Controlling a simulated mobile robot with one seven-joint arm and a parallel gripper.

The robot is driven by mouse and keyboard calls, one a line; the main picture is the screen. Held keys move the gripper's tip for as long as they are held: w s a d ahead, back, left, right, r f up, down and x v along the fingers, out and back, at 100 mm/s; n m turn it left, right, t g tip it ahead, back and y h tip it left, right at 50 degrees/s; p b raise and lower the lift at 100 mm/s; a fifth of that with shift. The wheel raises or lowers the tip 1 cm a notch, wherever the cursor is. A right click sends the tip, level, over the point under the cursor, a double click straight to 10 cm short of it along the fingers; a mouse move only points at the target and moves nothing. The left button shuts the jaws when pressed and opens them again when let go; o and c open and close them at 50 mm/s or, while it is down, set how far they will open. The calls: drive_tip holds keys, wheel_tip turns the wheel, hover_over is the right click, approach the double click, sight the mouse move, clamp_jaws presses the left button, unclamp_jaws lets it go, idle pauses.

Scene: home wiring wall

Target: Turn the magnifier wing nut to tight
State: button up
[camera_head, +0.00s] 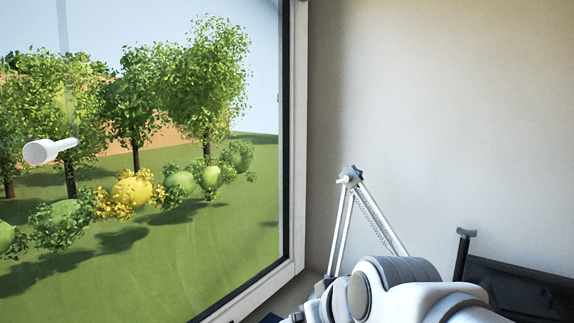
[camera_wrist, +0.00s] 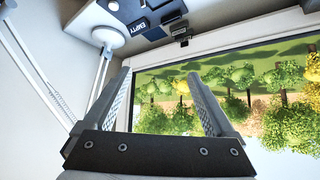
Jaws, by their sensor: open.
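The white jointed magnifier arm (camera_head: 341,230) stands beside the window in the head view, with two struts meeting at a dark joint (camera_head: 350,175). A small pale knob shows at that joint; I cannot tell whether it is the wing nut or how tight it is. In the wrist view a white strut with a spring (camera_wrist: 42,80) runs along the left, and a round white base (camera_wrist: 108,36) sits at the upper left. My gripper (camera_wrist: 158,74) is open, with nothing between its fingers. It is apart from the strut on the left. The magnifier lens is not clearly visible.
A dark object (camera_head: 515,290) stands at lower right. In the wrist view, a dark block (camera_wrist: 126,28) marked "EMPTY" and other small items lie near the base. My arm hides part of the foreground.

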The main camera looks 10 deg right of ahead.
drive_tip(key=w+a+r+t, duration=0.1)
drive_tip(key=w+r+t, duration=0.25)
drive_tip(key=w, duration=0.65)
drive_tip(key=m+t+h, duration=0.4)
drive_tip(key=h, duration=1.3)
approach(345, 177)
drive_tip(key=shift+g, duration=0.25)
drive_tip(key=p+x, duration=0.3)
drive_tip(key=x, duration=0.9)
drive_tip(key=shift+w+d+r+p, duration=0.15)
drive_tip(key=shift+r+p, duration=0.05)
drive_tip(key=shift+p, duration=0.2)
